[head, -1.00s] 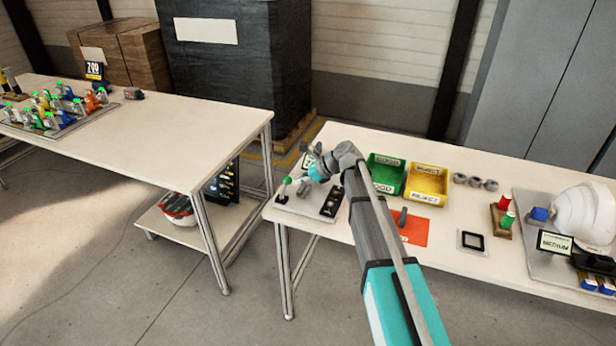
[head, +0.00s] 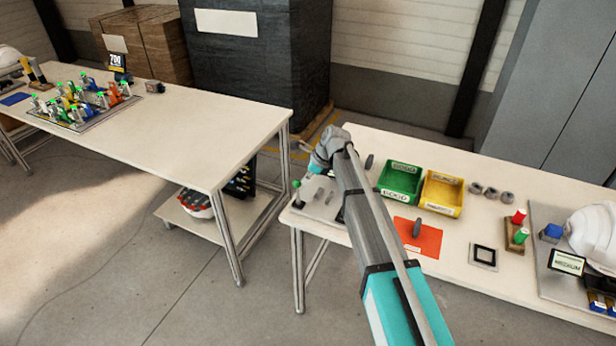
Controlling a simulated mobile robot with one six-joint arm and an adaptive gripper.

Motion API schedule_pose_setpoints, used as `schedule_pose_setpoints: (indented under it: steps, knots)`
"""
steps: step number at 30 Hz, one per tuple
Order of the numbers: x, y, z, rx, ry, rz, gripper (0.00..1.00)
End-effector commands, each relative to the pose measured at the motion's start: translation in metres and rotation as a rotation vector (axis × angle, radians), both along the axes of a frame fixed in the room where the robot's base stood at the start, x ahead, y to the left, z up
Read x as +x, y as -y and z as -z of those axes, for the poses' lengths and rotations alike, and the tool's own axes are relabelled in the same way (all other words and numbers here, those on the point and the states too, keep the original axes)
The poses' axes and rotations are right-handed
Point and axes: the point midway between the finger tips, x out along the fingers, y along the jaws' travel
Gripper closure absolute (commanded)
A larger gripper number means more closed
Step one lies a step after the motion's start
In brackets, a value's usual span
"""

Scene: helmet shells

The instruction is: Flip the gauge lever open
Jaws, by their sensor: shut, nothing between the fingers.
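The gauge lever with its green knob (head: 297,184) stands at the left end of the right table, on a pale gauge plate (head: 318,207). The lever looks roughly upright; its exact angle is too small to tell. My gripper (head: 316,168) is above and to the right of the knob, at the end of my arm, and seems apart from it. Its fingers are small and partly hidden by my wrist, but it looks shut and empty. My arm covers the right part of the gauge plate.
A green tray (head: 401,181) and a yellow tray (head: 441,193) stand right of my arm. A grey part (head: 417,228) is on an orange mat (head: 428,238). Several grey rings (head: 491,193) lie behind. A gap separates the left table (head: 200,130) from this one.

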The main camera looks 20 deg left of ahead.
Motion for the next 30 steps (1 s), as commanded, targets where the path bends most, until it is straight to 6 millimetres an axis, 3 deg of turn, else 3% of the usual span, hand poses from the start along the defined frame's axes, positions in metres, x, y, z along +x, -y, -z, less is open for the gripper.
schedule_pose_setpoints:
  steps: [3,9,17,30]
  knots:
    - [0.002,-0.018,-0.006,-0.099,-0.012,-0.007,1.0]
    - [0.003,-0.036,-0.004,-0.257,-0.029,-0.01,1.0]
    - [-0.001,-0.033,-0.003,-0.246,-0.029,-0.009,1.0]
    - [-0.001,-0.033,-0.016,-0.244,-0.028,-0.01,1.0]
